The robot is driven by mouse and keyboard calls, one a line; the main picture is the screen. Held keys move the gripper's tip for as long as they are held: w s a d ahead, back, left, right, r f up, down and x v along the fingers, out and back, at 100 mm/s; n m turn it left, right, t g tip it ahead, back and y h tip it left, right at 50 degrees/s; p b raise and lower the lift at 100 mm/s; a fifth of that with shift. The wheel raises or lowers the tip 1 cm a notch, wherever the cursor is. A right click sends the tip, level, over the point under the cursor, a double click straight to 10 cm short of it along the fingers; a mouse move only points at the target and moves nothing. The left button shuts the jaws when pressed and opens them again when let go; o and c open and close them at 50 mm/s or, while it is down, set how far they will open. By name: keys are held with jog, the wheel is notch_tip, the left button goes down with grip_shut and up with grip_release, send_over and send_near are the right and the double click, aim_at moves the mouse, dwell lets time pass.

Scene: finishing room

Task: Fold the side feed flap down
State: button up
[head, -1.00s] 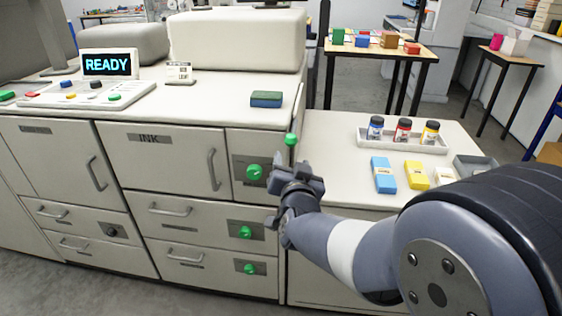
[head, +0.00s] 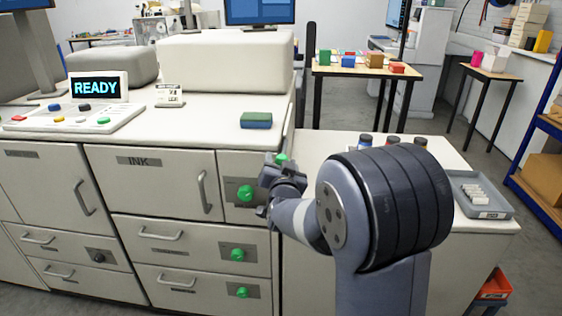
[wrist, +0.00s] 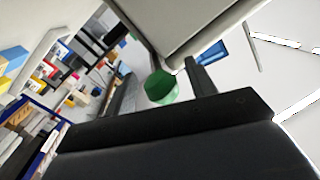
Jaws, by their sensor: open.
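My gripper (head: 270,190) is at the right front corner of the cream press (head: 180,110), beside the green knob on its front panel (head: 245,193). Another green knob (head: 281,158) shows at the corner, just above and behind the gripper. In the wrist view a green knob (wrist: 160,87) appears between the two dark fingers, which are apart with nothing held. I cannot tell whether it touches them. A dark upright piece (head: 311,45) rises at the press's right side; I cannot tell whether it is the side feed flap. My arm hides part of that side.
A green and blue block (head: 256,120) lies on the press top. Tables with coloured boxes stand behind.

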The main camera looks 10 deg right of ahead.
jog(key=shift+w, duration=0.2)
grip_shut()
dwell(0.6)
